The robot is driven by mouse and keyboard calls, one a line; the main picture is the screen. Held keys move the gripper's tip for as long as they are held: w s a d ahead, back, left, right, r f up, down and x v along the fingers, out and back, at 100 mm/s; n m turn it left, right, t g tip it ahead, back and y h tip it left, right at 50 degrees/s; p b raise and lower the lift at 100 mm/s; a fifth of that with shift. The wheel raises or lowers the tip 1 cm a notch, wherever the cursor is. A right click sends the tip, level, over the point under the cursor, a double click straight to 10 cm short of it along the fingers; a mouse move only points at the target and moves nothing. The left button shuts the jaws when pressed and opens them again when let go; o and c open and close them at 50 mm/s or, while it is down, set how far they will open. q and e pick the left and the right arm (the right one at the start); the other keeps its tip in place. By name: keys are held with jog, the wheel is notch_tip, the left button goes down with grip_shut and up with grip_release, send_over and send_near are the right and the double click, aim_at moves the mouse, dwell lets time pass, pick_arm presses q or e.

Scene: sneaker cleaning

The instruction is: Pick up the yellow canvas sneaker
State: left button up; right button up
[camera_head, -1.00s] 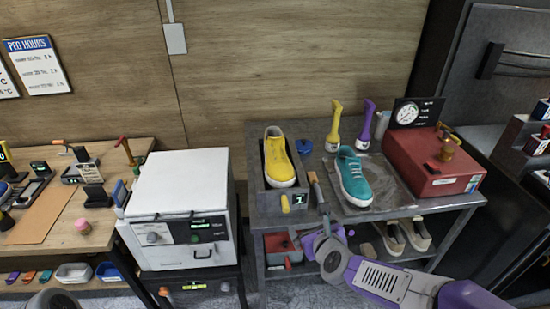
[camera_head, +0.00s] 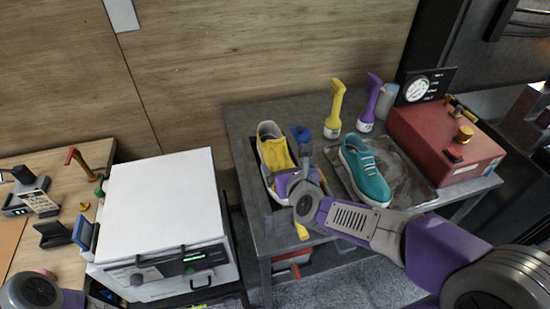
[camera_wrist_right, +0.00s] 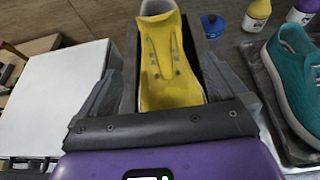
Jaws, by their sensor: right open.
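The yellow canvas sneaker (camera_head: 273,152) lies in a narrow dark grey tray (camera_head: 250,178) on the grey cart, its toe toward the front. My right gripper (camera_head: 290,166) is above the tray's front part and hides the toe end of the shoe in the head view. In the right wrist view the gripper (camera_wrist_right: 160,92) is open, with one finger on each side of the yellow sneaker (camera_wrist_right: 170,68). Whether the fingers touch the shoe I cannot tell. My left gripper is outside the views; only part of my left arm shows at the bottom left.
A teal sneaker (camera_head: 366,172) lies on a flat tray just right. A yellow spray bottle (camera_head: 334,112), a purple one (camera_head: 369,105) and a red box (camera_head: 440,145) stand behind and right. A white box-shaped machine (camera_head: 165,205) stands left of the cart.

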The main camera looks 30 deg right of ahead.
aim_at(281, 158)
jog(key=shift+d+x, duration=0.1)
jog(key=shift+x, duration=1.4)
jog(key=shift+d+x, duration=0.15)
jog(key=shift+x, duration=1.35)
jog(key=shift+s+r, duration=0.1)
jog(key=shift+c, duration=0.2)
jog(key=c, duration=1.2)
